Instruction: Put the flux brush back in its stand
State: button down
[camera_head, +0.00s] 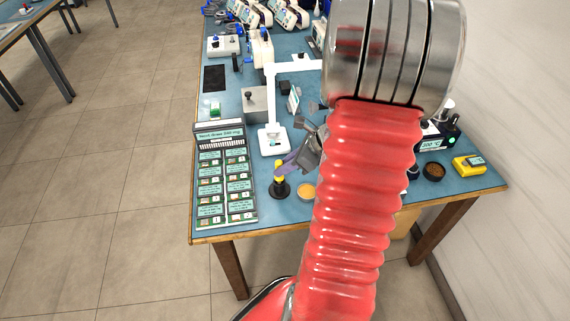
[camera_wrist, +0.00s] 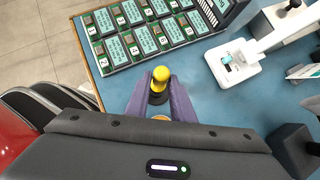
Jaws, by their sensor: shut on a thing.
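The flux brush, with its yellow handle (camera_head: 279,178), stands about upright at the black round stand (camera_head: 280,190) near the table's front edge. My gripper (camera_head: 283,167), with purple fingers, is shut on the brush just above the stand. In the wrist view, the yellow handle (camera_wrist: 161,74) rises between the two fingertips of my gripper (camera_wrist: 160,92). The brush's lower end is hidden, so I cannot tell whether it is fully seated in the stand.
A rack of green cards (camera_head: 225,185) lies left of the stand. A small orange-filled dish (camera_head: 306,191) is close on its right. A white device (camera_head: 272,138) stands behind. A yellow box (camera_head: 468,165) is at the far right. My red arm hides much of the table's middle.

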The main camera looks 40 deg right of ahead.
jog(key=shift+f, duration=0.75)
dwell(0.4)
jog(key=c, duration=1.5)
grip_release()
jog(key=shift+o, duration=0.2)
jog(key=v, duration=1.3)
jog(key=shift+s+d+r, duration=0.15)
jog(key=shift+s+r, duration=0.1)
